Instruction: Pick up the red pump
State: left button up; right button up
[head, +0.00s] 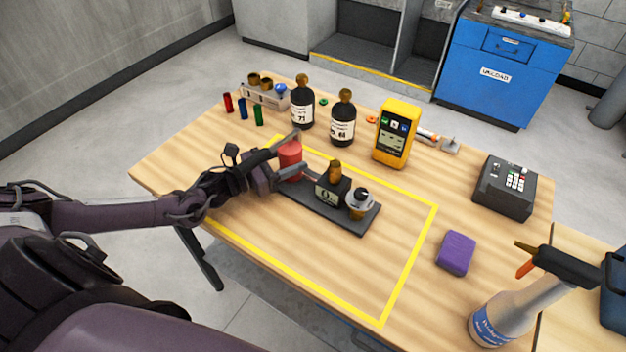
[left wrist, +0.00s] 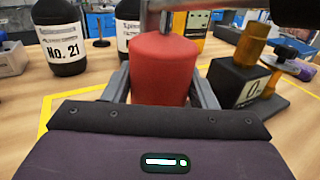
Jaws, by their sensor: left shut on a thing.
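The red pump (head: 290,157) is a red cylinder at the left end of a dark base plate (head: 339,215), inside the yellow outline on the table. My left gripper (head: 284,172) is shut on the red pump, with one finger on each side of it. In the left wrist view the red pump (left wrist: 165,68) fills the space between the fingers, and a metal bar shows above it. I cannot tell whether its underside touches the plate. My right gripper is not in view.
A dark block with an amber top (head: 331,188) and a silver-white part (head: 360,202) stand on the plate's right. Behind are two dark bottles (head: 302,103) (head: 343,119) and a yellow meter (head: 395,134). A purple sponge (head: 456,253) and spray bottle (head: 508,312) are right. The outline's front is clear.

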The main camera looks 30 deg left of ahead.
pick_arm(q)
grip_shut()
jog(key=shift+w+r, duration=0.15)
jog(key=shift+r, duration=0.3)
jog(key=shift+f, duration=0.1)
jog(key=shift+r, duration=0.25)
notch_tip(320, 180, up, 20)
jog(key=b, duration=0.1)
jog(key=shift+f, duration=0.2)
jog(key=shift+b, duration=0.4)
